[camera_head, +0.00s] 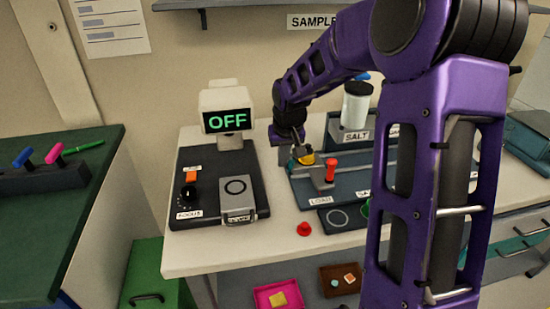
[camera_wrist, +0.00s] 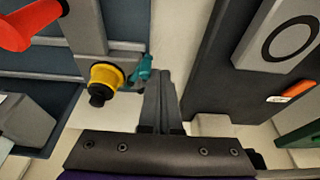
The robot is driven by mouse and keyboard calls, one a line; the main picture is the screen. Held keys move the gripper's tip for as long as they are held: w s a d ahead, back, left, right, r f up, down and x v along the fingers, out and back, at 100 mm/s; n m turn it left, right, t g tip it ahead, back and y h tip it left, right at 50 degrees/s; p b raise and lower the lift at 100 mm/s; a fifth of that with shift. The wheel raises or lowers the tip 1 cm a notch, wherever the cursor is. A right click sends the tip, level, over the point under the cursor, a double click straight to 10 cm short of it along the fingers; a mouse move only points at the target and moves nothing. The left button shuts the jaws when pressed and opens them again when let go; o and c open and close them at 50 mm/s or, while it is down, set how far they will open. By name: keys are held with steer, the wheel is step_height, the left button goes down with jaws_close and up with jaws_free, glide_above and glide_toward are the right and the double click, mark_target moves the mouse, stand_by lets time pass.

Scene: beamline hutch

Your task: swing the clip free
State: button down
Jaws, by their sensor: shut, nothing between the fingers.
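A small teal piece (camera_wrist: 142,70), which looks like the clip, sits at the end of a grey bar beside a yellow collar with a black knob (camera_wrist: 104,80) in the wrist view. The yellow collar also shows in the head view (camera_head: 305,159), on the blue-grey LOAD board (camera_head: 300,190); I cannot make out the teal piece there. My gripper (camera_wrist: 160,76) is shut and empty, its fingertips right beside the teal piece. Whether they touch it I cannot tell. In the head view my gripper (camera_head: 296,150) is small and partly hidden by its own wrist.
A red-topped lever (camera_head: 330,170) stands on the same board near the collar. The black FOCUS panel (camera_head: 215,165), with its OFF display (camera_head: 227,121), lies to the left. A SALT jar (camera_head: 356,107) stands behind. A red knob (camera_head: 304,229) lies near the bench front.

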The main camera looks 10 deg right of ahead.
steer(key=shift+d, duration=0.1)
steer(key=shift+s+d, duration=0.45)
steer(key=shift+s, duration=0.05)
steer(key=shift+d, duration=0.1)
stand_by(0.4)
steer(key=shift+s+d+p, duration=0.25)
steer(key=shift+d+p, duration=0.1)
step_height(320, 180, up, 7)
steer(key=a+p, duration=0.1)
steer(key=p, duration=0.4)
steer(key=shift+a, duration=0.1)
stand_by(0.5)
